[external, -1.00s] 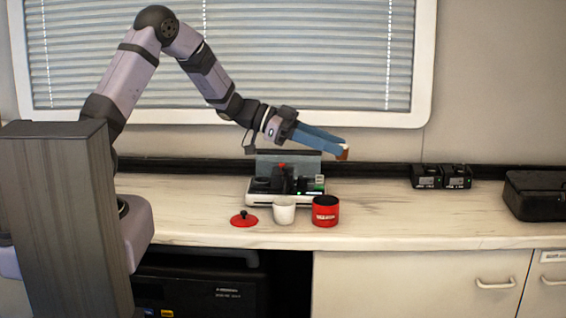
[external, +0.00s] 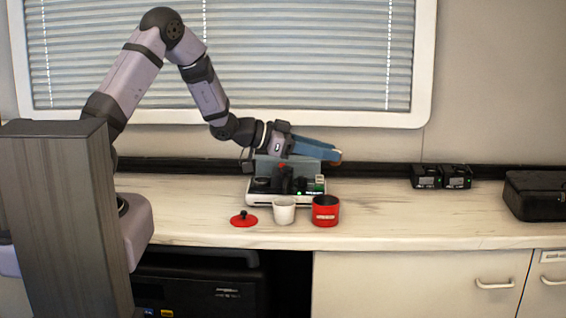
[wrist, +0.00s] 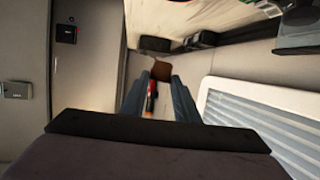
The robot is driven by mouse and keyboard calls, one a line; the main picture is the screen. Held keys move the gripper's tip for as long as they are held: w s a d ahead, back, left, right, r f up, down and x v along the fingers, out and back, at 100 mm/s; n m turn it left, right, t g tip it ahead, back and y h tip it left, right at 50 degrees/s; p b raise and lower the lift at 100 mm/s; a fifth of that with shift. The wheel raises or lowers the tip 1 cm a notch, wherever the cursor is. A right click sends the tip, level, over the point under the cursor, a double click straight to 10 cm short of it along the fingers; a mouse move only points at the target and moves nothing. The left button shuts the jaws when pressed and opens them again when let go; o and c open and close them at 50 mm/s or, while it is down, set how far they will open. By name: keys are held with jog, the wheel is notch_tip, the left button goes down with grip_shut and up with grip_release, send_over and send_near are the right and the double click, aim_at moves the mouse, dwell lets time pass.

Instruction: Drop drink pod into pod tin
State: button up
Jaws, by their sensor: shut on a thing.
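My gripper (external: 334,158), with blue fingers, is shut on a small brown drink pod (external: 338,162) at its fingertips. The pod also shows between the fingertips in the wrist view (wrist: 161,70). In the external view, the gripper is above and beyond the red pod tin (external: 326,212), pointing right. The red tin stands upright and open-topped near the counter's front, with a pale label. Its inside is too small to make out. The pod is in the air, apart from the tin.
A white cup (external: 284,211) stands just left of the tin, and a red lid (external: 244,220) with a black knob lies further left. A black and white machine (external: 286,190) stands behind them. Black chargers (external: 441,177) and a dark case (external: 535,195) are right; the counter between is clear.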

jog(key=shift+f+b, duration=2.55)
jog(key=shift+f, duration=0.4)
jog(key=o, duration=1.1)
jog(key=shift+a+r, duration=0.1)
jog(key=shift+a, duration=0.05)
jog(key=v, duration=0.7)
